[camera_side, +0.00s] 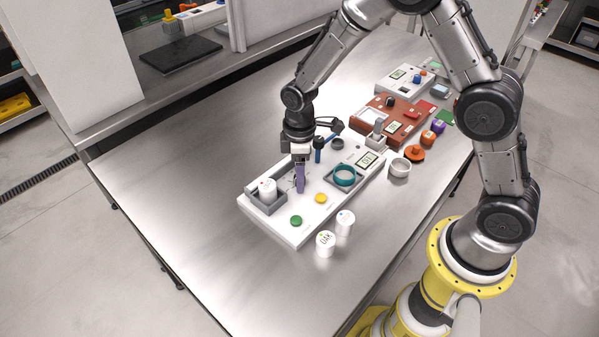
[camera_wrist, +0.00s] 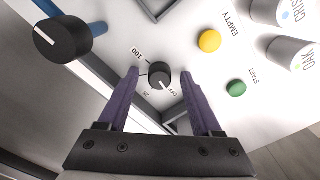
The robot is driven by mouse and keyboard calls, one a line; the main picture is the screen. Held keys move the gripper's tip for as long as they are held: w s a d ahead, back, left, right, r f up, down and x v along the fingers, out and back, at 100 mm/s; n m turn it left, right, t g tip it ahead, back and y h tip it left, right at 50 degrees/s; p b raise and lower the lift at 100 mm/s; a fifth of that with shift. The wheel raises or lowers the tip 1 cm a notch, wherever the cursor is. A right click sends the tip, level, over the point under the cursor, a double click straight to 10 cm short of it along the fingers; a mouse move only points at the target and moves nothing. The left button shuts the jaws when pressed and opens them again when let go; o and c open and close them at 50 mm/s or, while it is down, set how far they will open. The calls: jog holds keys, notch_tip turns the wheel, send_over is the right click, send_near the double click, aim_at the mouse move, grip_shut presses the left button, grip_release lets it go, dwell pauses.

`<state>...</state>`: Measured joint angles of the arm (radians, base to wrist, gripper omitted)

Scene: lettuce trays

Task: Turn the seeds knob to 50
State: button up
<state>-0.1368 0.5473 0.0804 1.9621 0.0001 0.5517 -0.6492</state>
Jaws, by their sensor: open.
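A small black knob (camera_wrist: 159,77) sits on the white panel in the wrist view, with a dial around it marked OFF, 25 and 100. Its white line points down and right, toward OFF. No name for the knob is readable. My gripper (camera_wrist: 160,74) is open, with one purple finger on each side of the knob and a gap visible on both sides. In the side view my gripper (camera_side: 300,187) points down at the white panel (camera_side: 249,204), and its fingers hide the knob there.
A larger black knob (camera_wrist: 62,38) with blue bars stands close at upper left in the wrist view. On the panel are a green button (camera_side: 296,221), a yellow button (camera_side: 321,198), a teal ring (camera_side: 344,175) and a display (camera_side: 367,160). White jars (camera_side: 325,243) stand at its front.

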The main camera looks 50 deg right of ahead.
grip_shut()
jog(key=shift+m, duration=0.3)
jog(key=m, duration=1)
jog(key=shift+r+m, duration=0.1)
jog(key=shift+m, duration=0.3)
jog(key=m, duration=1)
jog(key=shift+m, duration=0.3)
